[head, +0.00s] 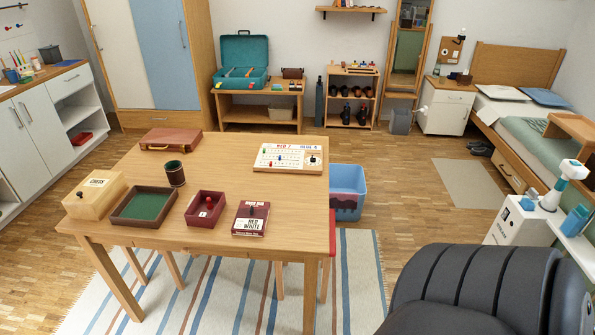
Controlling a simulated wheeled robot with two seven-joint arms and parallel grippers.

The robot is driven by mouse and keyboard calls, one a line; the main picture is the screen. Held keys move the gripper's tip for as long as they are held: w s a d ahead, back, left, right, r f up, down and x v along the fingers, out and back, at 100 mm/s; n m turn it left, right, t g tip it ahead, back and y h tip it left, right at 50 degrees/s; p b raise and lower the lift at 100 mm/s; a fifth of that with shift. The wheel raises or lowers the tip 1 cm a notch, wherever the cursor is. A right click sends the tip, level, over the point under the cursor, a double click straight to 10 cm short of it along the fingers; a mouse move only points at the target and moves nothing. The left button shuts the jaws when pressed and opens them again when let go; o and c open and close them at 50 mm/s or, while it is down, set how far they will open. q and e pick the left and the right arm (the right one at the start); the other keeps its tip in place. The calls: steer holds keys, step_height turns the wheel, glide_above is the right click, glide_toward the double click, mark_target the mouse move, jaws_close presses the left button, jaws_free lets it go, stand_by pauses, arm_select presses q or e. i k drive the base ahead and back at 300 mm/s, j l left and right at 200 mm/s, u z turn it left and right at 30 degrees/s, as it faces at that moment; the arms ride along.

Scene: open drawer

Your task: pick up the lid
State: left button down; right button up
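Two dark red pieces sit side by side near the front right of the wooden table. One is a square box (191,217) with raised walls and a red knob-like piece in it. The other is a flatter dark red piece (241,232) with a white label reading "RED WHITE" and a small dark piece on top. It may be the lid, but I cannot tell for sure. The two are apart and both rest on the table. Neither of my grippers shows in the head view.
The table (227,168) also holds a chess box (91,199), a green-lined tray (143,206), a dark cup (175,174), a brown case (170,141) and a scoreboard (288,159). A blue bin (346,208) stands right of it. A large black ribbed shape fills the lower right.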

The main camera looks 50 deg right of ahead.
mark_target(251, 218)
steer(key=z, duration=1.15)
